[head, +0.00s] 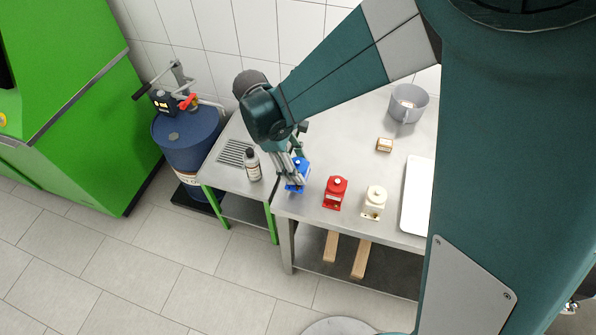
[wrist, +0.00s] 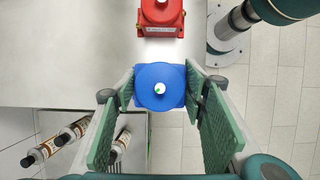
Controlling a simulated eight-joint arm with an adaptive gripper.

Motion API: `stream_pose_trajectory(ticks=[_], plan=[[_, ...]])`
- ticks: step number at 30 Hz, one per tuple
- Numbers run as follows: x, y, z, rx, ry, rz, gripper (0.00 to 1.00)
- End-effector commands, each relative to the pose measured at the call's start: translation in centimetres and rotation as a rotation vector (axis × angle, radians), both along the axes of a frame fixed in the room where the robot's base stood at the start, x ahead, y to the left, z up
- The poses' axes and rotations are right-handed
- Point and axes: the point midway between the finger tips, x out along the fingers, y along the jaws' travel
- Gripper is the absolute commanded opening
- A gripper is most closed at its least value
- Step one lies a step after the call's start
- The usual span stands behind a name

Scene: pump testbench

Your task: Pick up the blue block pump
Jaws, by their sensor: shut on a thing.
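The blue block pump (head: 304,172) is at the left front corner of the steel table in the head view. The fingers partly hide the pump in the head view. I cannot tell whether its base touches the table.
A red pump (head: 336,192) and a cream pump (head: 374,202) stand to the right on the steel table (head: 345,150). A bottle (head: 252,165) stands on the lower left table.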

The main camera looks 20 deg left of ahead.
Motion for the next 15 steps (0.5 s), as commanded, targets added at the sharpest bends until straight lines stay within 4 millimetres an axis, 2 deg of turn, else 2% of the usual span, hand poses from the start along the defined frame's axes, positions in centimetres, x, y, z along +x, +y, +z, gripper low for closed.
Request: stream_pose_trajectory(ticks=[9, 15], plan=[[0.0, 0.0, 3.8, 0.0, 0.0, 0.0, 0.18], [0.0, 0.0, 5.0, 0.0, 0.0, 0.0, 0.18]])
